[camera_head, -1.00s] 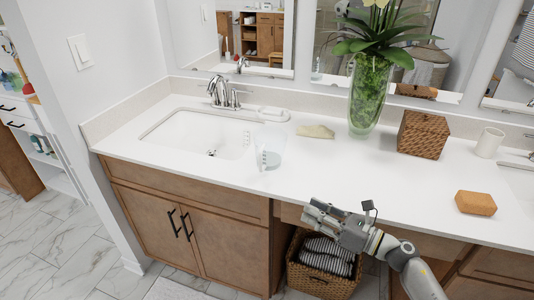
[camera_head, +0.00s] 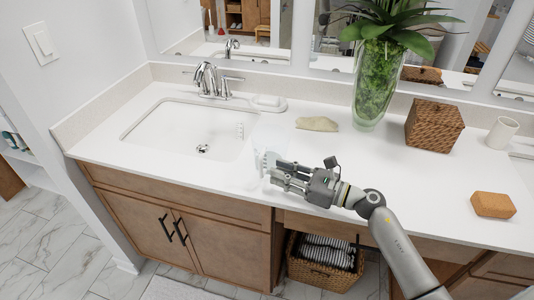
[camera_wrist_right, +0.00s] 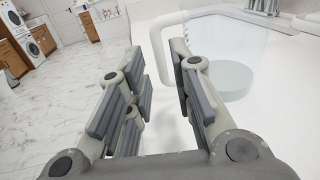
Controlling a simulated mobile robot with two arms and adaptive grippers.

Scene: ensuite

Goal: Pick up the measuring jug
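The measuring jug (camera_head: 243,158) is clear and faint, standing upright on the white counter just right of the sink. In the right wrist view its transparent body (camera_wrist_right: 228,65) is at the upper right, with its pale handle (camera_wrist_right: 158,52) towards my fingers. My right gripper (camera_head: 270,172) is at the jug's right side in the head view. In the wrist view the right gripper (camera_wrist_right: 160,80) is open, with the handle showing at the gap between the fingertips. I cannot tell whether they touch it. My left gripper is not in view.
The sink (camera_head: 185,128) lies left of the jug. A tan cloth or soap-like piece (camera_head: 317,124), a glass plant vase (camera_head: 374,85), a wicker box (camera_head: 433,125), a white cup (camera_head: 502,132) and an orange-brown block (camera_head: 493,205) stand to the right. The counter's front edge runs below my arm.

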